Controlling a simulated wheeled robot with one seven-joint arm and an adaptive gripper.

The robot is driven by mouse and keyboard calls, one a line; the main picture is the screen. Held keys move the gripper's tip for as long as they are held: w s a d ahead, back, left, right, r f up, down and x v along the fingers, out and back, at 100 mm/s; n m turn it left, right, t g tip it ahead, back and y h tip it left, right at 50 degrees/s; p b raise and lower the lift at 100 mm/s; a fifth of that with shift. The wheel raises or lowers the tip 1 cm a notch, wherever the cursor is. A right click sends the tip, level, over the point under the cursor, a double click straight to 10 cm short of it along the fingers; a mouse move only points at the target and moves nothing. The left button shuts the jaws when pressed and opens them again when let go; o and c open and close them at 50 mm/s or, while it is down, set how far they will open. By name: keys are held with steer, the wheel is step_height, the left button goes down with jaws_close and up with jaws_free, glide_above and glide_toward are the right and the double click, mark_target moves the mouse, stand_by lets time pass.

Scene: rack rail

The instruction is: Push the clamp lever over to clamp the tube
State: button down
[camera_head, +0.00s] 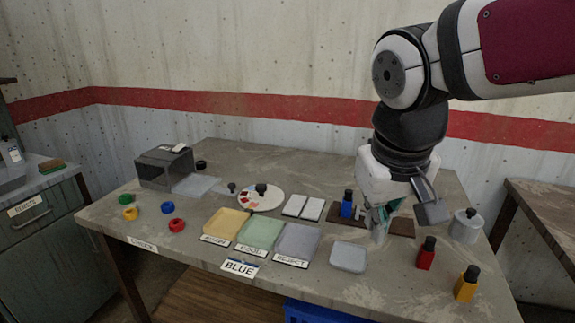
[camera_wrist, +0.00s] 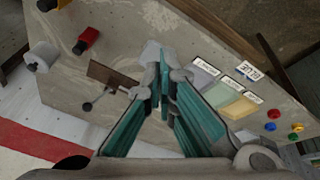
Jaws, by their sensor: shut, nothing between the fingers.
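A dark brown board (camera_head: 401,228) lies near the back right of the table, partly hidden behind my gripper. In the wrist view the board (camera_wrist: 107,75) shows left of the fingers. A thin lever with a dark round knob (camera_wrist: 87,106) sticks out beside it; I take this for the clamp lever. A small grey part (camera_wrist: 134,92) sits at the board's end near the fingers. I cannot make out the tube. My gripper (camera_head: 379,236) points down at the board's front side, and its teal fingers (camera_wrist: 158,80) are shut and empty. Contact with the lever cannot be told.
A blue bottle (camera_head: 347,206) stands just left of my gripper. A pale tray (camera_head: 349,257) lies in front. A red bottle (camera_head: 426,255), a yellow bottle (camera_head: 467,286) and a white lidded pot (camera_head: 466,227) stand to the right. Coloured trays (camera_head: 261,233) lie to the left.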

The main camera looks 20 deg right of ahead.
steer(key=w+d+f+g+h, duration=0.15)
steer(key=w+h, duration=0.35)
steer(key=w, duration=0.5)
steer(key=w+d+f+g+h, duration=0.1)
steer(key=w+d+f+h, duration=0.3)
steer(key=w, duration=0.5)
steer(key=w+d+f+g+h, duration=0.15)
steer(key=w+h, duration=0.35)
steer(key=w, duration=0.5)
steer(key=s+d+f, duration=0.2)
steer(key=s+d, duration=0.1)
steer(key=d, duration=0.9)
steer(key=shift+d+f+m+t+p, duration=0.15)
steer(key=shift+d+m+t+p, duration=0.15)
steer(key=shift+t+p, duration=0.1)
